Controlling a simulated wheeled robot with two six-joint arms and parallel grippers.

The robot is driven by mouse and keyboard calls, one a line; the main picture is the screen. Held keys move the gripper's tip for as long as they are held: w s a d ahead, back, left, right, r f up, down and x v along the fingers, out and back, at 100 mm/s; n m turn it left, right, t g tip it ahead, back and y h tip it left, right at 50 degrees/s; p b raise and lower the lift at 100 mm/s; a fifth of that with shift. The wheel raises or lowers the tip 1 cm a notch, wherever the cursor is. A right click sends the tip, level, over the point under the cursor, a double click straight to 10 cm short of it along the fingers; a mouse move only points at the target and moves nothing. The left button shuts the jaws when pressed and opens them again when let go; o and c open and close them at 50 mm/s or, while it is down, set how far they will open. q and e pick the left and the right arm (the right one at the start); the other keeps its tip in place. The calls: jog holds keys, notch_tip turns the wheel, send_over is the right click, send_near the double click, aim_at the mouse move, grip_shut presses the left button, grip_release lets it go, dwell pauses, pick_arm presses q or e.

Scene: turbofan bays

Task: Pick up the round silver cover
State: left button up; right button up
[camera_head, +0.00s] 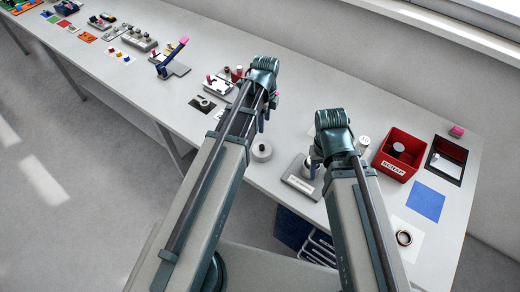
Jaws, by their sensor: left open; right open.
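A round silver-grey disc (262,152), which looks like the cover, lies on the bench just right of my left forearm. The forearm hides part of its left side. My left gripper (262,122) points down behind it, open and apart from it. My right gripper (314,168) is open, pointing down over a grey labelled block (299,183). My arm hides part of that block, and I cannot tell if the gripper touches it.
A red scrap bin (390,168) holds a dark cylinder with a light top. A blue mat (426,201), a black tray (446,160) and a ring on a white sheet (404,238) are at the right. A pink-topped stand (172,64) and several small parts fill the left.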

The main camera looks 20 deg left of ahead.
pick_arm(q)
jog(key=b, duration=0.8)
send_over(262, 146)
jog(key=f, duration=0.8)
jog(key=shift+w+d+f, duration=0.15)
jog(key=shift+w+d, duration=0.1)
jog(key=shift+w, duration=0.1)
jog(key=f+b, duration=0.5)
jog(key=shift+s+a+f, duration=0.1)
jog(key=shift+s+a, duration=0.2)
jog(key=shift+s, duration=0.05)
pick_arm(e)
notch_tip(262, 146, down, 14)
jog(key=shift+r, duration=0.35)
pick_arm(q)
grip_shut()
